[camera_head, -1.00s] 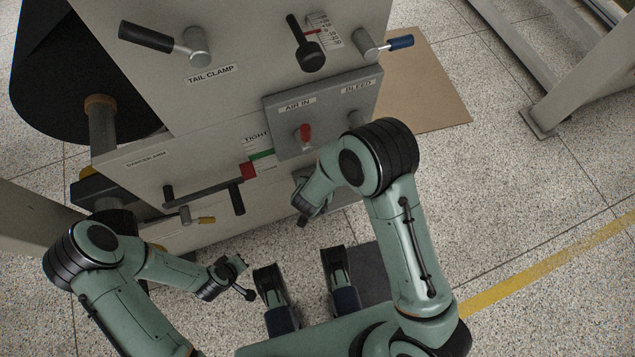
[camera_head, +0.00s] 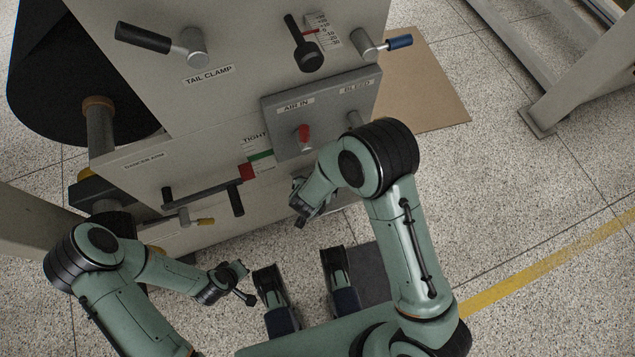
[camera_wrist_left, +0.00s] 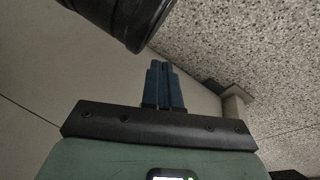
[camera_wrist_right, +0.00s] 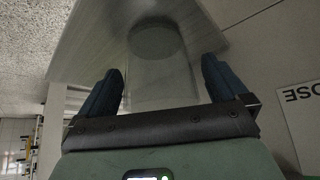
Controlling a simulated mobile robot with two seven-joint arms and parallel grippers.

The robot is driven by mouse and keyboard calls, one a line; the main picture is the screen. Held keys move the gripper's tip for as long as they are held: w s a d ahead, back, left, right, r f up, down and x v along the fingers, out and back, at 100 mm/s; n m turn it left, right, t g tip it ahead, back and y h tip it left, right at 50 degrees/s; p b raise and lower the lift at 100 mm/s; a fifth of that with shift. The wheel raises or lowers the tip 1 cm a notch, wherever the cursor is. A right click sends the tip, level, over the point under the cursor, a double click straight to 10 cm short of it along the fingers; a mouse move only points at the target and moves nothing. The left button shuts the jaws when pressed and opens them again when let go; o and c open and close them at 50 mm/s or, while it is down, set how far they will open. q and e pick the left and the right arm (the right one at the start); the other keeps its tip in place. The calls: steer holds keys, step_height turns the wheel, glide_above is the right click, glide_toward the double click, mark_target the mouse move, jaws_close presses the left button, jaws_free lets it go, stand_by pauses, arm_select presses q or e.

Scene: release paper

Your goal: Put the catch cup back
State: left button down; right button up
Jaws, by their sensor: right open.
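In the right wrist view, a pale grey cylindrical shape with a darker round end (camera_wrist_right: 155,40) lies beyond and between the fingertips of my right gripper (camera_wrist_right: 162,85). I cannot tell whether it is the catch cup or a fitting on the machine. The right gripper is open, with its fingers wide apart. In the head view this gripper (camera_head: 300,208) is low in front of the machine, below the AIR IN / BLEED plate (camera_head: 285,140). No catch cup is clearly identifiable in the head view. My left gripper (camera_wrist_left: 164,70) is shut with nothing visible between its fingers.
The machine front carries a red valve handle (camera_head: 304,133), a blue-tipped lever (camera_head: 400,42), a black TAIL CLAMP lever (camera_head: 145,38) and a long dark bar (camera_head: 205,194). A brown board (camera_head: 425,85) lies on the floor behind. Open floor (camera_head: 500,210) lies to the right.

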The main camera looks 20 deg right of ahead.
steer(key=p+v, duration=0.1)
steer(key=v, duration=0.3)
steer(key=shift+w+r, duration=0.1)
steer(key=shift+r, duration=0.05)
arm_select(q)
steer(key=s+d+r+g+h+p, duration=0.1)
steer(key=s+d+r+p, duration=0.2)
steer(key=s+r, duration=0.2)
steer(key=shift+d+r+m+g, duration=0.2)
steer(key=shift+r+m+g, duration=0.1)
arm_select(e)
steer(key=v, duration=0.7)
